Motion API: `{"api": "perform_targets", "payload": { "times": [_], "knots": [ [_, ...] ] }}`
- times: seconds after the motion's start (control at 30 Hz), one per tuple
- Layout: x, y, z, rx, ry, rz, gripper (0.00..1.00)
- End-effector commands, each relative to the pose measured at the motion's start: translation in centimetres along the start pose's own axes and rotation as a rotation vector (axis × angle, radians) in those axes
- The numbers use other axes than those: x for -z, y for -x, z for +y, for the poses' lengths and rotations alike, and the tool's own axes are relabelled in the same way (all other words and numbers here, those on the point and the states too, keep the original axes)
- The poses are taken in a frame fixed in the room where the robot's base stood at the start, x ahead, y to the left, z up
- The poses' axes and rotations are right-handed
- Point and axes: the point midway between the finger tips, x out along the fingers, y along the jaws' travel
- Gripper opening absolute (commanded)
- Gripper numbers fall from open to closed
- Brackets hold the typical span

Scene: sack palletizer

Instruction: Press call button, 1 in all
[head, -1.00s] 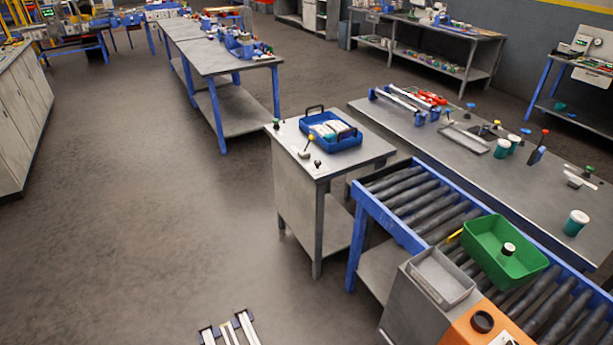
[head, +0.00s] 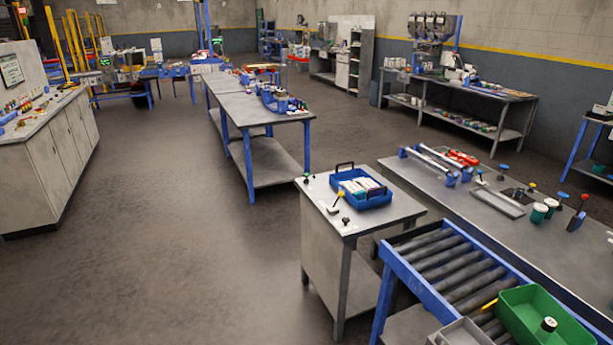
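My gripper is not in the head view. I cannot tell for sure which thing is the call button. On the small grey cabinet (head: 385,225) right of the middle stand a yellow-topped lever (head: 340,195) and a small black knob (head: 345,221) near its front edge. Another small dark knob (head: 307,178) is at its back left corner. Any of these is too small to identify as a button.
A blue tote (head: 362,201) with packets sits on the cabinet. A roller conveyor (head: 440,258) with a green bin (head: 535,318) is at the lower right, before a long grey bench (head: 430,184). Open floor (head: 190,240) lies at the left and middle.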

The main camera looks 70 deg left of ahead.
Motion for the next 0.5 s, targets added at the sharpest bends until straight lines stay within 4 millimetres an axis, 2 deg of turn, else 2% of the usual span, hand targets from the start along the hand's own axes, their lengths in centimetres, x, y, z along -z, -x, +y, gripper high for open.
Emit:
{"api": "perform_targets", "payload": {
  "times": [0.03, 0.07, 0.5],
  "knots": [
    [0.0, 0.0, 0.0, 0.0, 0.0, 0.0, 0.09],
    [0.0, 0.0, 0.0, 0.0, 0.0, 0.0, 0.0],
    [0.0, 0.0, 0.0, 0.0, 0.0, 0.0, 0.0]
  ]
}}
